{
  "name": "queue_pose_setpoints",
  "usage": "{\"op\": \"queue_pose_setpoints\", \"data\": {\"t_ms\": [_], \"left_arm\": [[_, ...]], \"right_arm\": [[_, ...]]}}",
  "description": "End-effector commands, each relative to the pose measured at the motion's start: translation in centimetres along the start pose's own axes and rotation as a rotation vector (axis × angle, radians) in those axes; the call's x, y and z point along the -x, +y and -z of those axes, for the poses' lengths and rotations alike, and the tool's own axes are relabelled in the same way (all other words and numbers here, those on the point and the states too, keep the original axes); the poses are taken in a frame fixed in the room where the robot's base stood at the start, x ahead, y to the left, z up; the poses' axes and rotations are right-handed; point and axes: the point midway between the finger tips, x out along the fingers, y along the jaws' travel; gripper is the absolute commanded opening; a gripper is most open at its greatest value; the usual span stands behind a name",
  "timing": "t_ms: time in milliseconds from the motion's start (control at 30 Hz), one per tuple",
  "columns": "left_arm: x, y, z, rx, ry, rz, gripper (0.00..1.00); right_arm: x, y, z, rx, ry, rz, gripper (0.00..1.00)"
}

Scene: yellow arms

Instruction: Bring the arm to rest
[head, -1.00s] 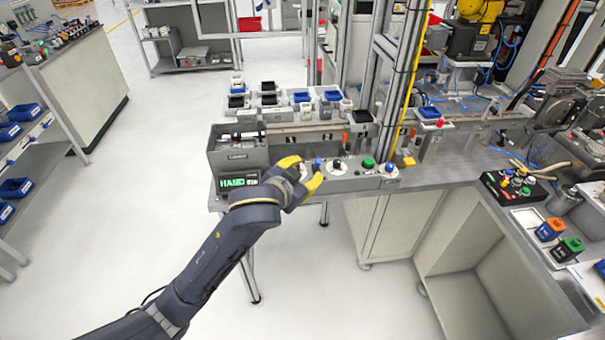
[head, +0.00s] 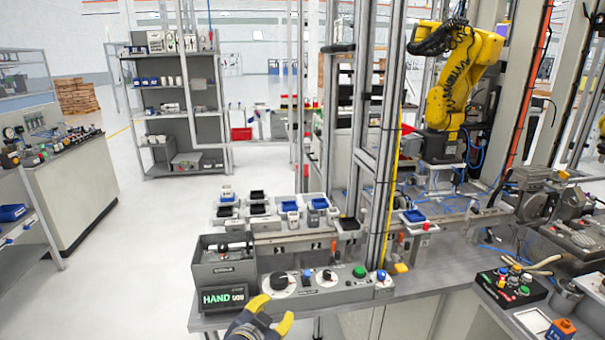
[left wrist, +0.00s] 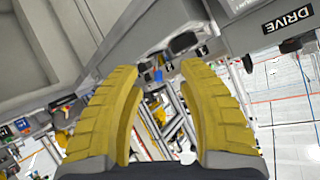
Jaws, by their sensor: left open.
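My left gripper (head: 271,314) shows at the bottom of the head view, its yellow fingers apart and empty. It is in front of the grey control panel (head: 318,288) with knobs and buttons, at the bench's front edge, apart from the knobs as far as I can tell. In the left wrist view the two yellow fingers (left wrist: 163,85) are spread with nothing between them. The rest of the left arm is below the head view. My right gripper is in neither view.
A grey box with a green "HAND" display (head: 223,298) stands left of the control panel. Metal posts (head: 375,150) rise behind it. A yellow robot arm (head: 455,75) stands at the back right. A black button box (head: 510,286) and pliers (head: 533,264) lie on the right bench. Open floor (head: 135,250) is at left.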

Motion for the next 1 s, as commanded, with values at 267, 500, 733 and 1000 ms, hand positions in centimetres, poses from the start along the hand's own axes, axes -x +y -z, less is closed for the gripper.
{"op": "queue_pose_setpoints", "data": {"t_ms": [267, 500, 733, 1000], "left_arm": [[3.4, -0.6, -12.0, -0.013, -0.190, 0.093, 0.39], [8.7, -1.3, -22.1, -0.073, -0.386, 0.168, 0.39], [13.7, -1.8, -28.6, -0.141, -0.541, 0.211, 0.39], [18.2, -2.2, -33.1, -0.204, -0.664, 0.232, 0.39]], "right_arm": [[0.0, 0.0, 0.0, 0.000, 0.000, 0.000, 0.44], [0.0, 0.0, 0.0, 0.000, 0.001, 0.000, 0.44], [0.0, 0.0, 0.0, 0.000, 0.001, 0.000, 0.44], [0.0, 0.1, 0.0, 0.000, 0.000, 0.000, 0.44]]}}
